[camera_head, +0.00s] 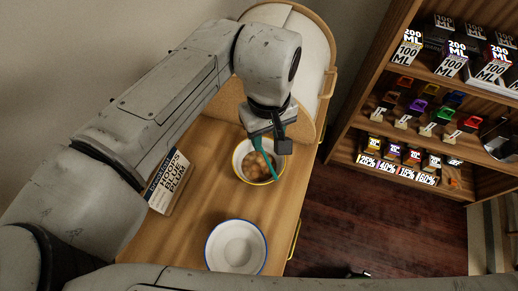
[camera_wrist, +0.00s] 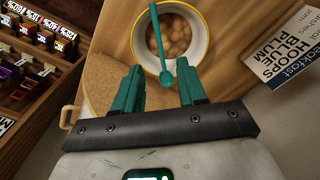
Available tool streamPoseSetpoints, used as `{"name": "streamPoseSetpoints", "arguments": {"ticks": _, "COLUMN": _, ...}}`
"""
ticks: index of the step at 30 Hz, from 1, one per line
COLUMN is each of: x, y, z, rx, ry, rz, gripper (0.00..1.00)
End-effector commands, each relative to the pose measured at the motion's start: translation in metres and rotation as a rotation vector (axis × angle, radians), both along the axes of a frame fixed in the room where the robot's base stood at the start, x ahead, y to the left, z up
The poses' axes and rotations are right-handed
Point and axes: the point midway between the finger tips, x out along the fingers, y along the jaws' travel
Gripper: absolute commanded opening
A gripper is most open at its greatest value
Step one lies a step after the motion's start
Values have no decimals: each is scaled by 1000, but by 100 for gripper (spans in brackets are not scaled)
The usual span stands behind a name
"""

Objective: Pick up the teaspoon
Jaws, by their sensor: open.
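The teal teaspoon (camera_wrist: 157,38) rests in a white bowl with a yellow rim (camera_wrist: 138,48), which holds brown round pieces. Its stem reaches across the near rim toward me and ends in a rounded tip. My gripper (camera_wrist: 160,78) is open, with one teal finger on each side of that tip, and has not closed on it. In the head view, my gripper (camera_head: 258,138) is over the far side of the yellow-rimmed bowl (camera_head: 238,165). A thin teal shape there looks like the teaspoon (camera_head: 270,170), though the fingers share its colour.
An empty blue-rimmed bowl (camera_head: 236,247) stands nearer on the wooden counter (camera_head: 205,205). A box lettered Hoops Blue Plum (camera_head: 169,182) lies at the left. A rounded wooden cabinet (camera_head: 312,50) stands behind my gripper. Stocked shelves (camera_head: 400,142) are at the right, across open floor.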

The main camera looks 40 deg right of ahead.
Motion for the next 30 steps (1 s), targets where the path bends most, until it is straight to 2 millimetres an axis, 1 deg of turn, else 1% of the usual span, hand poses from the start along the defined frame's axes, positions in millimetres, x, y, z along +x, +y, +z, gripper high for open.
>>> {"name": "streamPoseSetpoints", "arguments": {"ticks": 1, "x": 0, "y": 0, "z": -8, "rx": 0, "ry": 2, "rz": -1, "gripper": 41}}
{"name": "streamPoseSetpoints", "arguments": {"ticks": 4, "x": 0, "y": 0, "z": -21, "rx": 0, "ry": 1, "rz": 0, "gripper": 41}}
{"name": "streamPoseSetpoints", "arguments": {"ticks": 11, "x": 0, "y": -1, "z": -36, "rx": 0, "ry": -1, "rz": -1, "gripper": 41}}
{"name": "streamPoseSetpoints", "arguments": {"ticks": 18, "x": 0, "y": -1, "z": -70, "rx": 0, "ry": -1, "rz": -2, "gripper": 41}}
{"name": "streamPoseSetpoints", "arguments": {"ticks": 20, "x": 0, "y": -1, "z": -77, "rx": 1, "ry": -1, "rz": -3, "gripper": 41}}
{"name": "streamPoseSetpoints", "arguments": {"ticks": 24, "x": 0, "y": -1, "z": -83, "rx": 0, "ry": -2, "rz": -3, "gripper": 41}}
{"name": "streamPoseSetpoints", "arguments": {"ticks": 29, "x": 0, "y": -1, "z": -83, "rx": 0, "ry": -2, "rz": -3, "gripper": 41}}
{"name": "streamPoseSetpoints", "arguments": {"ticks": 30, "x": 0, "y": -1, "z": -83, "rx": 0, "ry": -2, "rz": -3, "gripper": 39}}
